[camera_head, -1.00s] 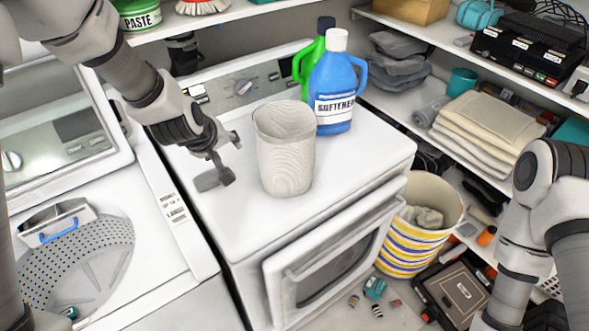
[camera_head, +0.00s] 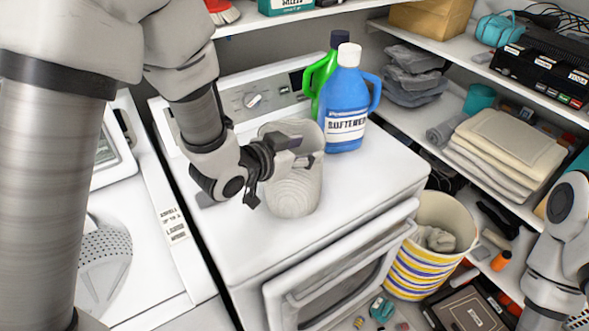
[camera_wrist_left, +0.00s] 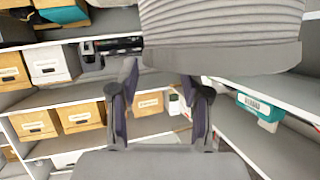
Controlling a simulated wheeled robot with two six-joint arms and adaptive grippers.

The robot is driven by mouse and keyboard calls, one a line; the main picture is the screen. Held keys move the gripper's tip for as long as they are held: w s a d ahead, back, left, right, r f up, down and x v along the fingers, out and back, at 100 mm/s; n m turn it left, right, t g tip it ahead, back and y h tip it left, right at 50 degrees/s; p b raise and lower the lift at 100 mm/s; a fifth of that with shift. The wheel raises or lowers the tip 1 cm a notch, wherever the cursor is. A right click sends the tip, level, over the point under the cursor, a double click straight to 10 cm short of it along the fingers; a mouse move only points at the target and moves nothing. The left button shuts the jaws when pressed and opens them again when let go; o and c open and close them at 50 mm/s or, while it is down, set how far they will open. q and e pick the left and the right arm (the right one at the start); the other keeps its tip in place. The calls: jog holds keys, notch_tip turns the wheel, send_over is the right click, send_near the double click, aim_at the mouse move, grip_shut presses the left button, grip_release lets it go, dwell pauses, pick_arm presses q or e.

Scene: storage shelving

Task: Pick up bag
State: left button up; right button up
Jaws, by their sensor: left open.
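A pale grey, ribbed, open-topped container (camera_head: 294,192), soft-sided like a bag, stands upright on the white dryer top. My left gripper (camera_head: 303,151) is in front of its upper part and hides some of it. In the left wrist view the gripper (camera_wrist_left: 162,100) has its two fingers apart, with nothing between them. A grey ribbed surface (camera_wrist_left: 220,28), seemingly the same container, fills the top of that view. I cannot tell whether the fingers touch it. A brown bag or box (camera_head: 432,18) sits on the upper shelf. My right gripper is not in view.
A blue softener bottle (camera_head: 346,110) and a green bottle (camera_head: 318,78) stand close behind the container. A striped basket (camera_head: 432,262) stands right of the dryer. Shelves with folded cloths (camera_head: 508,146) line the right side. The dryer top's front right is clear.

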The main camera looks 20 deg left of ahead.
aim_at(318, 147)
pick_arm(q)
jog(key=shift+w+d+r+p, duration=0.1)
jog(key=shift+w+d+p, duration=0.25)
jog(key=shift+d+p, duration=0.4)
jog(key=w, duration=0.1)
jog(key=w+f, duration=0.1)
jog(key=w+f+p, duration=0.1)
jog(key=shift+w+d+f, duration=0.2)
jog(key=shift+w+d, duration=0.05)
jog(key=shift+w, duration=0.15)
jog(key=shift+s+r, duration=0.1)
jog(key=shift+s, duration=0.15)
jog(key=shift+c, duration=0.7)
jog(key=shift+s+r, duration=0.1)
jog(key=shift+s, duration=0.1)
grip_shut()
jog(key=shift+w, duration=0.15)
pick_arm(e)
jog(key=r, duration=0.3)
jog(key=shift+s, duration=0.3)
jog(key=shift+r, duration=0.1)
